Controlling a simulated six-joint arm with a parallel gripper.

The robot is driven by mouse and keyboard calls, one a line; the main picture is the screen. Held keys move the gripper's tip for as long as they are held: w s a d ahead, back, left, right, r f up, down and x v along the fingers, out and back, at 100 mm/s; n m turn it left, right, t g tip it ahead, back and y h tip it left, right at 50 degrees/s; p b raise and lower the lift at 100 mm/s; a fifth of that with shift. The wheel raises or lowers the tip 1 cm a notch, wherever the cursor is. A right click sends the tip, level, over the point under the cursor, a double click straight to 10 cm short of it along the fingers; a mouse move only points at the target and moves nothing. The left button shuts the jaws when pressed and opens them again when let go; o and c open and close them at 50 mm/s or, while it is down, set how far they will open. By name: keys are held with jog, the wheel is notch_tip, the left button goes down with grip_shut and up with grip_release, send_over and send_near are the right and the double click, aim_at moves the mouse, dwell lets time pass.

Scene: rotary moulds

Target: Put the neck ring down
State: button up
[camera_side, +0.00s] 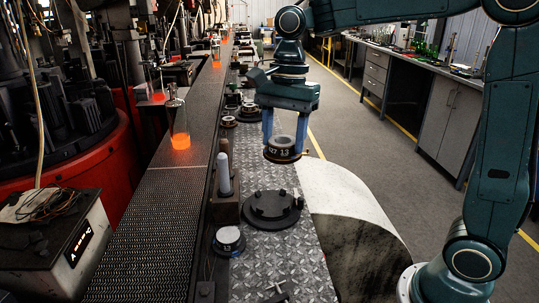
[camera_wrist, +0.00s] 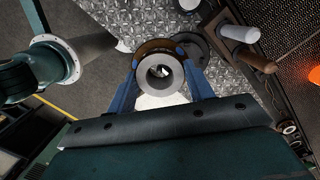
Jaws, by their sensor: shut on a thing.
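The neck ring (camera_side: 283,150) is a dark round part with white figures on its side and a lighter top. My gripper (camera_side: 283,138) is shut on it, with its blue fingers on either side. The ring hangs above the right edge of the diamond-plate bench, clear of the surface. In the wrist view the ring (camera_wrist: 160,73) shows a grey face with a round hole, between the two blue fingers (camera_wrist: 162,82). A dark round fixture with studs (camera_side: 271,208) sits on the plate in front of and below the ring. It is partly hidden behind the ring in the wrist view.
The diamond-plate bench (camera_side: 262,262) has a bare stretch at its front. A small round part (camera_side: 229,239) lies at its left edge. A grey cylinder (camera_side: 224,174) stands upright in a holder. A conveyor (camera_side: 150,225) with a glowing bottle (camera_side: 178,118) runs at left.

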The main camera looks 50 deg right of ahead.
jog(key=s, duration=0.1)
jog(key=s+a+f, duration=0.1)
jog(key=s, duration=0.1)
jog(key=s+a, duration=0.1)
jog(key=s, duration=0.1)
jog(key=shift+s+f, duration=0.1)
jog(key=shift+f, duration=0.1)
notch_tip(320, 180, down, 16)
jog(key=shift+r, duration=0.15)
dwell(0.5)
jog(key=shift+f, duration=2.15)
jog(key=shift+f, duration=0.1)
jog(key=o, duration=1.2)
jog(key=shift+c, duration=0.2)
